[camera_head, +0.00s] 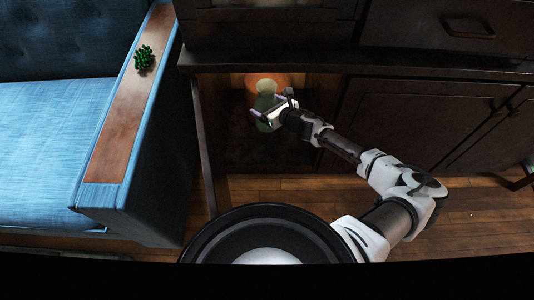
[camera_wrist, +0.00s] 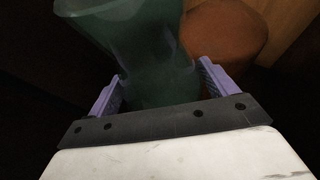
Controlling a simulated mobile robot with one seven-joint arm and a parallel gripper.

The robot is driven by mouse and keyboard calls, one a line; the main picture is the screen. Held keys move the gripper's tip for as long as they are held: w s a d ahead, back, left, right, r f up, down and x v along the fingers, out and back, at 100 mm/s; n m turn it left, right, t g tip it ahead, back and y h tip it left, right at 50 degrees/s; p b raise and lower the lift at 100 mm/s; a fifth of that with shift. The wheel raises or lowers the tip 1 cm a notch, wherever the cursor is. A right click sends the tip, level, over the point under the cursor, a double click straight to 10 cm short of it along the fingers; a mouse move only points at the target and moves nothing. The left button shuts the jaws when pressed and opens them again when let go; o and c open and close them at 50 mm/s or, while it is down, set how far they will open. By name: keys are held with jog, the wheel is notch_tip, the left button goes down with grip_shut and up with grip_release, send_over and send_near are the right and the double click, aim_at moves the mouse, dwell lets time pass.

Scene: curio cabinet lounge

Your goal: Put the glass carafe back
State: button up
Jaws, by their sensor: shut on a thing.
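The glass carafe (camera_head: 265,102) is greenish and see-through. It stands out inside the dark open compartment of the cabinet (camera_head: 225,147) in the head view. My gripper (camera_head: 270,112) is shut on the carafe, with one finger on each side of it. In the wrist view the carafe (camera_wrist: 150,60) fills the space between the purple fingers (camera_wrist: 160,88), its wide mouth at the upper left. Its base is hidden by my gripper, and I cannot tell whether it touches the compartment floor.
An orange-brown rounded object (camera_head: 280,80) stands behind the carafe; it also shows at the right in the wrist view (camera_wrist: 228,35). A closed cabinet door (camera_head: 415,115) is to the right. A blue sofa (camera_head: 50,130) with a green ornament (camera_head: 144,57) on its armrest is left.

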notch_tip(320, 180, down, 20)
jog(key=b, duration=1.2)
jog(key=shift+f+b, duration=0.1)
jog(key=shift+b, duration=0.2)
jog(key=o, duration=1.4)
jog(key=shift+o, duration=0.2)
